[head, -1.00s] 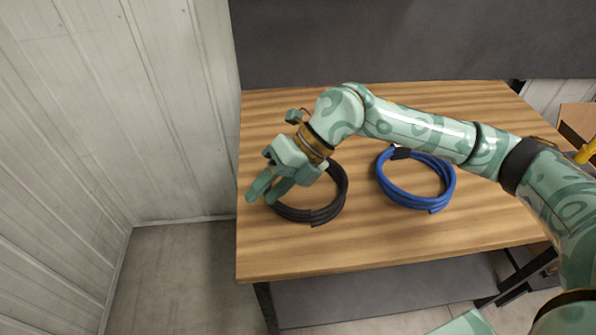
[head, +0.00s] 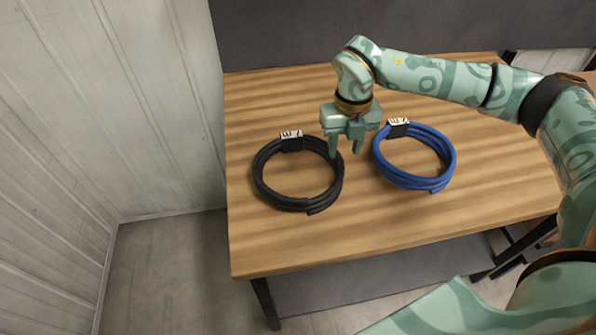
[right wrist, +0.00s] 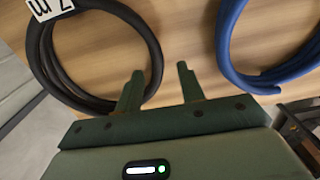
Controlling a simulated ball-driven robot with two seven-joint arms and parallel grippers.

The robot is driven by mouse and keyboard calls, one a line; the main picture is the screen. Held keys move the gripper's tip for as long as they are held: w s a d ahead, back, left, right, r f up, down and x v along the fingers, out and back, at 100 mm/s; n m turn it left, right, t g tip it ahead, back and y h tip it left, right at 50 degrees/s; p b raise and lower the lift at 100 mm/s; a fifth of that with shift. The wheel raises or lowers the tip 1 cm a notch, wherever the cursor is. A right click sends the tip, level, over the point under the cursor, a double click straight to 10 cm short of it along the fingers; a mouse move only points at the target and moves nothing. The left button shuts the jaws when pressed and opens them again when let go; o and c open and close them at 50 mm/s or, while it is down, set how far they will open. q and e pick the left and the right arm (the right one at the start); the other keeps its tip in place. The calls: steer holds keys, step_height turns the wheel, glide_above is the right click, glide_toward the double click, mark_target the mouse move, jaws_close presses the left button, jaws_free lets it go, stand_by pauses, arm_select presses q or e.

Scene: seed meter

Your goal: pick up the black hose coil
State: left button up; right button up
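The black hose coil (head: 262,186) lies flat on the left part of the wooden table, with a white label on a black clip at its back edge. It also shows at the upper left of the right wrist view (right wrist: 152,48). My right gripper (head: 346,153) is open and empty, fingers pointing down, at the right side of the black coil, between it and the blue coil. In the right wrist view its left fingertip (right wrist: 160,69) overlaps the black coil's edge; I cannot tell whether they touch. My left gripper is not in view.
A blue hose coil (head: 448,172) with a similar label lies to the right, close to my right gripper. The wooden table (head: 300,250) is bare at the front. A pale panelled wall (head: 110,110) stands left, a dark panel (head: 280,30) behind.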

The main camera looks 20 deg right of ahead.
mark_target(339, 158)
steer(key=f, duration=0.1)
steer(key=f+b, duration=0.1)
steer(key=f, duration=0.3)
steer(key=shift+w+a+f+b, duration=0.2)
steer(key=shift+w+a+b, duration=0.1)
steer(key=shift+w+b, duration=0.1)
steer(key=shift+r, duration=0.15)
jaws_close()
